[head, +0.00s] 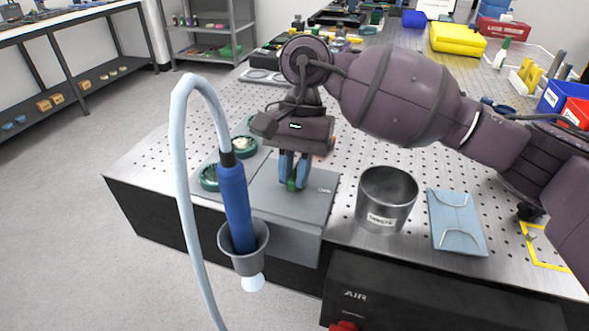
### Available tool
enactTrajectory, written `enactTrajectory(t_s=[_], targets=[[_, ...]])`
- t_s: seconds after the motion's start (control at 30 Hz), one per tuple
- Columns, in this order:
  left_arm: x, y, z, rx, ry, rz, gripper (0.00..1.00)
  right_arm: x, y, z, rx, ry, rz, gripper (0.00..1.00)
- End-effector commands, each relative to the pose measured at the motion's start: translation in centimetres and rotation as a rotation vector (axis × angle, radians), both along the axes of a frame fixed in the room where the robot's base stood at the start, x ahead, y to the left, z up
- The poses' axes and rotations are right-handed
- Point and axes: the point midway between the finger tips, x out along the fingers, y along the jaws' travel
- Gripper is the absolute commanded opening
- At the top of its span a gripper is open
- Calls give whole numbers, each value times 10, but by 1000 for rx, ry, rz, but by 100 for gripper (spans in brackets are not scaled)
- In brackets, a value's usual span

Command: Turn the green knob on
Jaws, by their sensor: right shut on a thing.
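The green knob (291,186) shows as a small green piece on top of a grey box (312,207) at the front of the perforated metal table. My right gripper (293,177) points down over the box, its blue-grey fingers closed around the knob. Most of the knob is hidden between the fingers, so its angle cannot be told. My left gripper is not in view.
A blue-handled hose tool (236,205) sits in a grey cup left of the box. A metal beaker (386,200) and a light blue pouch (456,222) lie to the right. Green-rimmed round dishes (209,177) are behind the tool. A black AIR unit (430,300) is in front.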

Motion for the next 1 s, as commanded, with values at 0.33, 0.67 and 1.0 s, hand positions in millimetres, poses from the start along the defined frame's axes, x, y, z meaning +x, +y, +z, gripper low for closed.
enactTrajectory(t_s=[0.33, 0.67, 1.0], targets=[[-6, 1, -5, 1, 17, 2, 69, 0, 0, 1, 1, -1, 1, 43], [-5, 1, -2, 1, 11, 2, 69, 7, -1, 17, 2, -6, -2, 43], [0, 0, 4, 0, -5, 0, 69, 28, -8, 73, 1, -5, -1, 43]])
